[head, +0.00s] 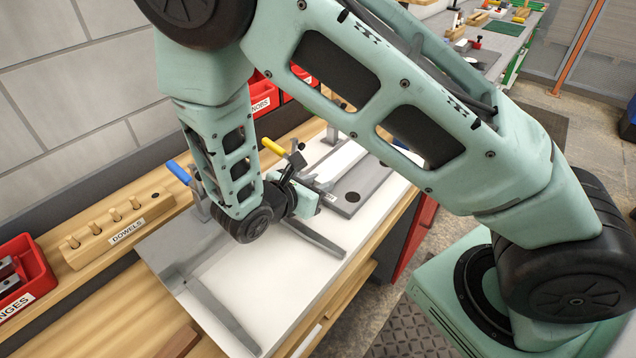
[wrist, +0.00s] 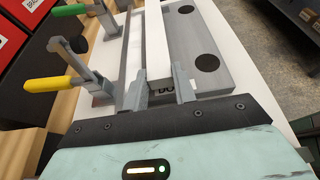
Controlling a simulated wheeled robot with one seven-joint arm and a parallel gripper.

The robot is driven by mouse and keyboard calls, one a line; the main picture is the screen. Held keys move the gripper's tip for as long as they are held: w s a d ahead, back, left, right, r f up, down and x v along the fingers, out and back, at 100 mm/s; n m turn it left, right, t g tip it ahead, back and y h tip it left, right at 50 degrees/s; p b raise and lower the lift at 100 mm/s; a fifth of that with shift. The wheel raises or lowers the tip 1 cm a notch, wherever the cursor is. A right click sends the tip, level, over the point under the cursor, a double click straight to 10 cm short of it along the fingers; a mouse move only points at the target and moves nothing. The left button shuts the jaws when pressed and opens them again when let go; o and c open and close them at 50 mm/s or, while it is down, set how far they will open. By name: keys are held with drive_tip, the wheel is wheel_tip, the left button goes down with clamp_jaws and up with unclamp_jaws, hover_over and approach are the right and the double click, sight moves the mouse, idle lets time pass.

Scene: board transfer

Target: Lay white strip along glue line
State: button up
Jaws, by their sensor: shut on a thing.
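My gripper (wrist: 158,90) is shut on the near end of the white strip (wrist: 157,42), with one grey finger on each side. The strip runs straight away from the gripper in the wrist view, beside a grey board (wrist: 205,58) with black round spots; I cannot tell whether it touches the surface below. In the head view my gripper (head: 318,192) is low over the white worktop, partly hidden by my arm, and the strip (head: 342,158) extends beyond it. I cannot make out a glue line; the strip and gripper may cover it.
Toggle clamps with blue (head: 179,172) and yellow (head: 273,147) handles stand along the wall side; a green-handled one (wrist: 70,10) shows in the wrist view. Grey bars (head: 222,318) lie on the white worktop (head: 262,290). A dowel block (head: 118,230) and red bins (head: 24,275) stand left.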

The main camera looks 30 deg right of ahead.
drive_tip(key=shift+f+b, duration=0.35)
drive_tip(key=shift+f, duration=0.15)
drive_tip(key=o, duration=1.1)
